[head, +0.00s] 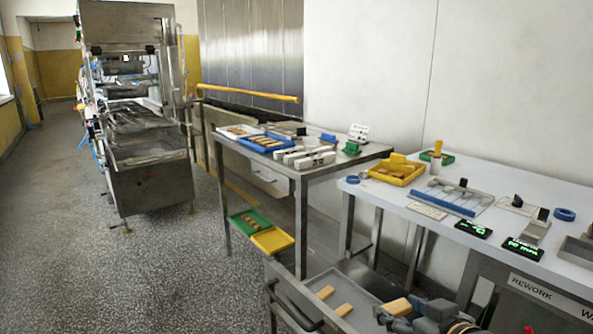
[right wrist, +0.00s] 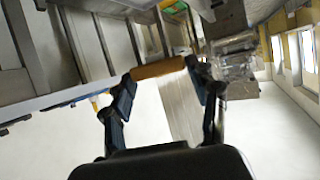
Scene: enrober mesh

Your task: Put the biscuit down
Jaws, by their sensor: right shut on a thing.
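My right gripper (head: 402,314) is at the bottom of the head view, shut on a tan, bar-shaped biscuit (head: 397,306). In the right wrist view the biscuit (right wrist: 158,69) lies crosswise between the two dark fingertips (right wrist: 160,88). In the head view the held biscuit is at the right side of a grey metal tray (head: 363,292); I cannot tell whether it touches it. Two biscuits lie apart on the tray, one farther back (head: 325,292) and one nearer (head: 344,310). My left gripper is not in view.
The tray sits on a cart with a dark handle (head: 290,312). A white-topped bench (head: 400,203) stands to the right with a yellow tray (head: 397,174) and displays. A steel table (head: 300,168) with a blue tray is behind. Speckled floor (head: 170,270) is open at left.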

